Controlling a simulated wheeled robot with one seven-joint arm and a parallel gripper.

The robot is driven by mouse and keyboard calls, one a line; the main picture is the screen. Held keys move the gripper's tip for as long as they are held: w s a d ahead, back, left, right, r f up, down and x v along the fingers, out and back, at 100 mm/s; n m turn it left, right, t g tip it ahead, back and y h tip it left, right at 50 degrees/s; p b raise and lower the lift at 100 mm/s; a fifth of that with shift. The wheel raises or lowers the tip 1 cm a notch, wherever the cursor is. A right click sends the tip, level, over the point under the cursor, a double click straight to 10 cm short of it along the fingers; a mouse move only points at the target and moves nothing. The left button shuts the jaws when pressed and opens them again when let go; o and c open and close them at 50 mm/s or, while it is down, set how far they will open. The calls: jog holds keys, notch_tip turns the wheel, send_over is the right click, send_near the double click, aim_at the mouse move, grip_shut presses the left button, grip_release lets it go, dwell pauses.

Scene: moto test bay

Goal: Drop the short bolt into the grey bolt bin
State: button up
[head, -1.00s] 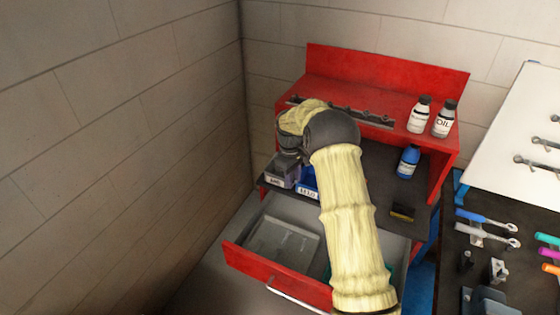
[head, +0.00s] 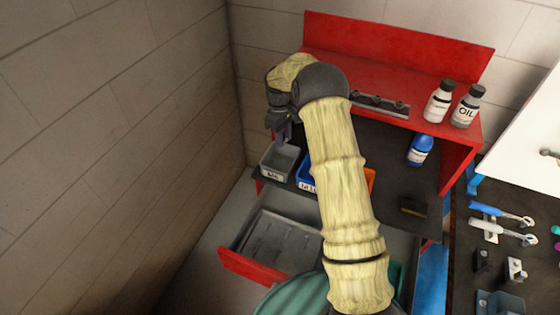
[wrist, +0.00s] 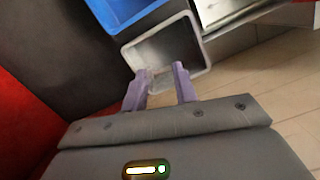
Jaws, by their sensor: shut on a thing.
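The grey bolt bin (head: 268,175) stands at the left end of the dark shelf of the red bench, with a label on its front. It also shows in the wrist view (wrist: 206,50), open side toward the camera and its inside looking empty. My gripper (head: 284,138) is above the bin in the head view. In the wrist view the purple fingertips (wrist: 162,76) lie in front of the bin's opening, a small gap between them. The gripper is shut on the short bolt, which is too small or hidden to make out.
A blue bin (head: 304,174) stands right beside the grey bin, and an orange bin (head: 371,180) is partly behind my arm. An open drawer (head: 250,266) juts out below. Bottles (head: 438,104) stand on the red top. The wall is close at left.

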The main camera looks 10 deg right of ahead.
jog(key=shift+f+b, duration=2)
jog(key=shift+f, duration=1.05)
jog(key=o, duration=1)
jog(key=shift+r, duration=0.1)
notch_tip(320, 180, up, 17)
jog(key=w+a+b, duration=0.1)
jog(key=b, duration=0.1)
jog(key=shift+w+a+b, duration=0.2)
jog(key=shift+w+b, duration=0.1)
jog(key=shift+b, duration=0.1)
jog(key=shift+r, duration=0.1)
